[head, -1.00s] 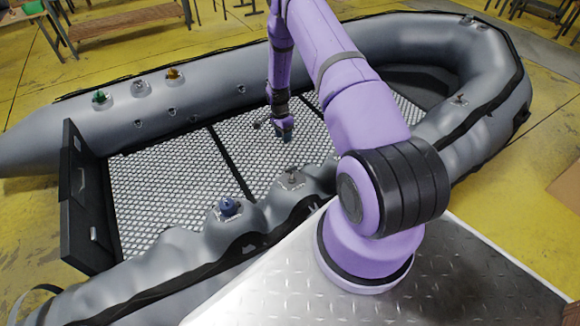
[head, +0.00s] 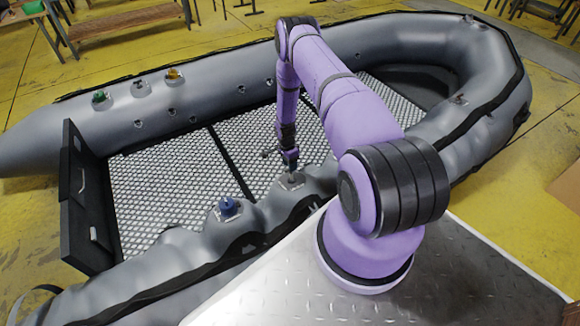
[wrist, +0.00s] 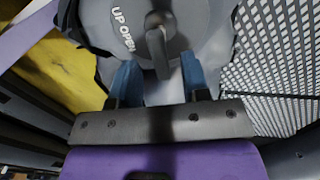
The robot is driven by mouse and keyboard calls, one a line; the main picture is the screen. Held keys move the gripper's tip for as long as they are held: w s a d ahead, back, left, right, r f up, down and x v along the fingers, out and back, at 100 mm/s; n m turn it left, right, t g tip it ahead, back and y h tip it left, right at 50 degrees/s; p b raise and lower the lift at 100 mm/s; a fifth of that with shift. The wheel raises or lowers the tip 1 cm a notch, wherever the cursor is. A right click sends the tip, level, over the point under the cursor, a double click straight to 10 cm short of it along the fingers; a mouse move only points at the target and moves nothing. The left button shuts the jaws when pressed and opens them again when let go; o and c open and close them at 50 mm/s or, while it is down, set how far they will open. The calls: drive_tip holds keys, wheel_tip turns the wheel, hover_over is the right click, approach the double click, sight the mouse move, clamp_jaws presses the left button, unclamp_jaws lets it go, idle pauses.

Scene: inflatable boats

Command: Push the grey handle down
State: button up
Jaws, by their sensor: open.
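The grey handle (wrist: 157,48) stands on a grey round base (wrist: 190,20) marked "UP OPEN" in the wrist view. My gripper (wrist: 160,78) is open, with its two blue fingers pointing at the base, one on each side of the handle's lower end. I see gaps between the fingers and the handle; contact with the base cannot be told. In the head view my gripper (head: 291,165) is right at the grey handle's mount (head: 290,182) on the near tube and hides most of the handle.
A blue valve handle (head: 228,207) sits on the near tube, left of the grey one. Green (head: 100,97) and yellow (head: 173,75) valve handles are on the far tube. The boat's mesh floor (head: 165,185) is clear. A black transom board (head: 82,195) stands at the left.

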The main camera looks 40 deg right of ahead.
drive_tip(key=shift+s+f, duration=0.1)
drive_tip(key=shift+f, duration=0.55)
clamp_jaws()
drive_tip(key=shift+s+a+f, duration=0.1)
drive_tip(key=shift+s+f, duration=0.1)
drive_tip(key=shift+f, duration=0.55)
drive_tip(key=shift+s+f, duration=0.15)
drive_tip(key=shift+f, duration=0.55)
unclamp_jaws()
